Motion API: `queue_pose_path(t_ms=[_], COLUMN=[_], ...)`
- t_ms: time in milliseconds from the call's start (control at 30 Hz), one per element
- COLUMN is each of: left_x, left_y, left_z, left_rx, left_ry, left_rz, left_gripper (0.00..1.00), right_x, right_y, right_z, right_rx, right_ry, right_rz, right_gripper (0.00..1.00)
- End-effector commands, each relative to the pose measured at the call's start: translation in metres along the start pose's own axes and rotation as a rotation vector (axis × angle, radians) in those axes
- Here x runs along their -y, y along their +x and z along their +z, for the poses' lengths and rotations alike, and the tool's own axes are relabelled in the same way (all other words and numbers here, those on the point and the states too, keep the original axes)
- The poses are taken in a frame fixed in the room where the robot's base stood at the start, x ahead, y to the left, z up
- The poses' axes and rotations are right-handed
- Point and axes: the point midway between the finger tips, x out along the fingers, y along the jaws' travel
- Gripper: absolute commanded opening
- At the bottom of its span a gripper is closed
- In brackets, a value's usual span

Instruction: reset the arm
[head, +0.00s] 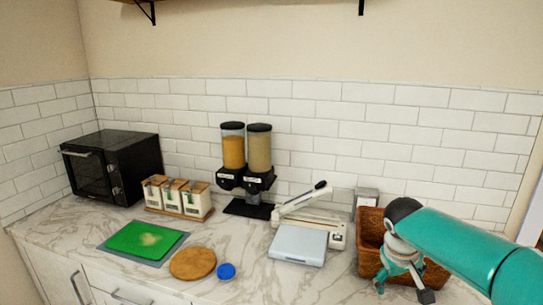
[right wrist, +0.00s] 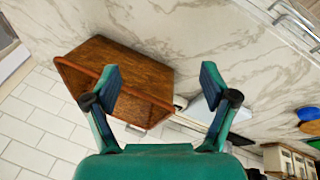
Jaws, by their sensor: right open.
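My right arm comes in from the right in the head view. Its teal gripper (head: 405,283) points down in front of the brown basket (head: 370,222) at the right end of the counter. In the right wrist view the two fingers of the right gripper (right wrist: 160,85) are spread apart with nothing between them. The basket (right wrist: 130,70) shows there beyond the left finger and partly behind it. My left gripper is in neither view.
The marble counter (head: 212,240) holds a black oven (head: 112,165), canisters (head: 180,198), a green cutting board (head: 145,240), a round wooden board (head: 193,263), a blue lid (head: 226,271), a cereal dispenser (head: 246,165) and a white appliance (head: 300,240).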

Motion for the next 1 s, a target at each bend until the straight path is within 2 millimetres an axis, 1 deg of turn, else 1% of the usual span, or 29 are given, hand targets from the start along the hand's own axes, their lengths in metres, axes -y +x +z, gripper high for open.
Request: queue_pose_path(t_ms=[33,67,100,133,167,200,267,300,367,400,467,500,600,667,700,867,900,1000], left_x=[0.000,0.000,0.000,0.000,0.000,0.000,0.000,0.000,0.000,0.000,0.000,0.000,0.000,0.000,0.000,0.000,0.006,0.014], left_y=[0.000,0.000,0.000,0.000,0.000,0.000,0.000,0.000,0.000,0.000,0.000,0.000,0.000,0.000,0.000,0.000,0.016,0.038], left_z=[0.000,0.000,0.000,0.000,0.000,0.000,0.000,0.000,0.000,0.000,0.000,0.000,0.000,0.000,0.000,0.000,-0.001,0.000], left_rx=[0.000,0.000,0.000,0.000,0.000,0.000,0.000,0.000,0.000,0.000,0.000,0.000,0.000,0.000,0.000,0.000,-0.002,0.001], left_ry=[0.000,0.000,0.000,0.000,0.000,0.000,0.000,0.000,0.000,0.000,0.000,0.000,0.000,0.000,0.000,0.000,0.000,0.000], left_rz=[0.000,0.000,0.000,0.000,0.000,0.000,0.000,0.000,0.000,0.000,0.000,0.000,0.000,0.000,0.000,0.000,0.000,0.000], left_gripper=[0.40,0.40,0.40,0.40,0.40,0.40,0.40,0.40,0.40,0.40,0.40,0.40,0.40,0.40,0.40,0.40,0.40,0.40], right_x=[0.025,0.041,0.062,0.077,0.093,0.114,0.145,0.165,0.194,0.211,0.233,0.246,0.268,0.277,0.281,0.290,0.293,0.300], right_y=[0.032,0.049,0.071,0.086,0.101,0.120,0.146,0.162,0.182,0.194,0.207,0.213,0.223,0.226,0.227,0.225,0.242,0.263], right_z=[0.009,0.013,0.021,0.028,0.037,0.050,0.072,0.090,0.119,0.139,0.169,0.188,0.234,0.259,0.274,0.332,0.332,0.335], right_rx=[0.021,0.024,0.031,0.035,0.041,0.048,0.062,0.073,0.091,0.103,0.123,0.135,0.165,0.183,0.195,0.242,0.229,0.226], right_ry=[-0.034,-0.049,-0.065,-0.072,-0.078,-0.078,-0.071,-0.056,-0.025,0.002,0.051,0.085,0.169,0.216,0.244,0.344,0.346,0.343], right_rz=[-0.055,-0.092,-0.142,-0.180,-0.218,-0.269,-0.345,-0.394,-0.463,-0.503,-0.551,-0.576,-0.612,-0.619,-0.619,-0.596,-0.593,-0.595], right_gripper=[0.85,0.85,0.85,0.85,0.85,0.85,0.85,0.85,0.85,0.85,0.85,0.85,0.85,0.85,0.85,0.85,0.85,0.85])
